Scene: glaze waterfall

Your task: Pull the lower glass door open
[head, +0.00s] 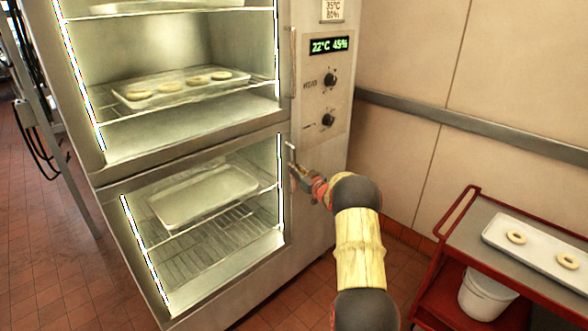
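The lower glass door (205,270) is on the lower half of a steel cabinet and looks closed. Through it I see an empty-looking tray (200,193) on a wire rack. A vertical handle (291,160) stands at the door's right edge. My gripper (297,172) is at this handle, coming from the right. The fingers are small and partly hidden by the wrist, so I cannot tell whether they are closed around the handle or only beside it.
The upper compartment holds a tray (170,92) with several dough rings. A control panel (325,85) is right of the doors. A red cart (436,284) with a white tray (541,252) stands at the right. Tiled floor (50,270) is clear at the left.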

